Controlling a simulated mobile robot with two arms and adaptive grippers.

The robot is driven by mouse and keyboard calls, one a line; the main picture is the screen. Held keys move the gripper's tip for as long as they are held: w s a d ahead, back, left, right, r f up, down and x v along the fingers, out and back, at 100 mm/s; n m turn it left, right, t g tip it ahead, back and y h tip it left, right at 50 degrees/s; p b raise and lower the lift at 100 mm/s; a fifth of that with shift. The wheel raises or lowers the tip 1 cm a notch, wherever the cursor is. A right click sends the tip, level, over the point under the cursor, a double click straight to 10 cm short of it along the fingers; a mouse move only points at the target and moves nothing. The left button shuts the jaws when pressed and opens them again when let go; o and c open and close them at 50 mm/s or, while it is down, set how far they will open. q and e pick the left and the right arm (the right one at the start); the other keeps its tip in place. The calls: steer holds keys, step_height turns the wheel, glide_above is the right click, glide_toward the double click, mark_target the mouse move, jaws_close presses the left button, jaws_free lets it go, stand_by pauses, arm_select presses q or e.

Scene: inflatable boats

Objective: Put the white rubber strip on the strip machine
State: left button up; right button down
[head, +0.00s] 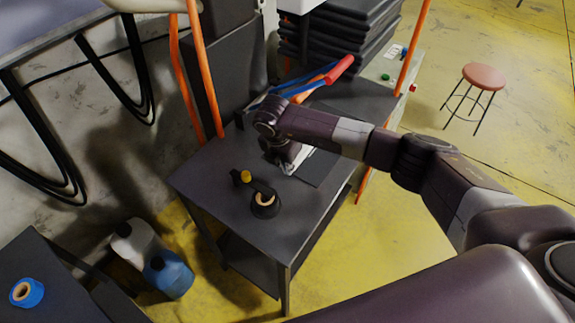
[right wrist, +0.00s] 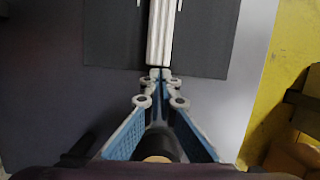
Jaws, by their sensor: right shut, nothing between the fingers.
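The white rubber strip (right wrist: 160,32) lies lengthwise on a flat dark mat (right wrist: 110,35) in the right wrist view. My right gripper (right wrist: 160,74) is shut and empty, its fingertips at the near end of the strip; I cannot tell whether they touch it. In the head view my right gripper (head: 290,164) points down over the dark table (head: 222,185), partly hidden by its own arm, which also covers much of the strip. My left gripper is not in view. I cannot make out for certain which part is the strip machine.
A dark tape dispenser (head: 265,205) stands near the table's front. Red- and blue-handled tools (head: 338,70) lie behind my arm. Orange bars (head: 203,75) rise at the back. A panel with a green button (head: 386,77) is at the far end. A stool (head: 482,77) stands right.

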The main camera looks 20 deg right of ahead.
mark_target(304, 151)
steer(key=shift+w+d+f+b, duration=0.15)
steer(key=shift+w+d+b, duration=0.2)
steer(key=shift+b, duration=0.15)
steer(key=w+d+b, duration=0.2)
steer(key=d+b, duration=0.1)
steer(key=w+d+b, duration=0.2)
steer(key=w+b, duration=0.1)
steer(key=shift+d+b, duration=0.35)
steer(key=shift+d, duration=0.05)
steer(key=shift+w+d, duration=0.2)
steer(key=shift+d, duration=0.1)
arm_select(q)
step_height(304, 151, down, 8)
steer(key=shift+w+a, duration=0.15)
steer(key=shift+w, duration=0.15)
